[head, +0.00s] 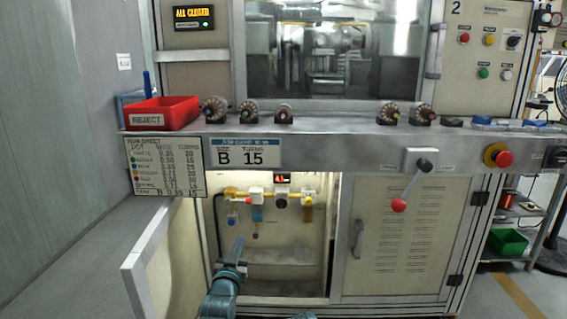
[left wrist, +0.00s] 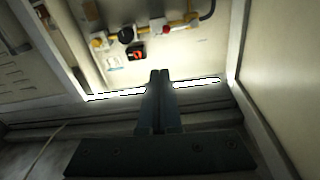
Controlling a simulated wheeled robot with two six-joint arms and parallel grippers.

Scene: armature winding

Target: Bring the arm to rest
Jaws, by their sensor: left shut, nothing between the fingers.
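My left gripper (head: 237,246) is in front of the open lower cabinet, low in the head view. Its two dark fingers are together with nothing between them. In the left wrist view the shut fingers (left wrist: 160,78) point towards the lit cabinet inside. They appear apart from the pipework. My right gripper does not show in either view.
The cabinet door (head: 140,270) stands open at the left. Inside are yellow pipework (head: 235,194) and valves. Above, a ledge holds a red reject bin (head: 162,113) and several armatures (head: 215,108). A red-knobbed lever (head: 399,205) juts from the front. A closed vented door (head: 400,235) is right.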

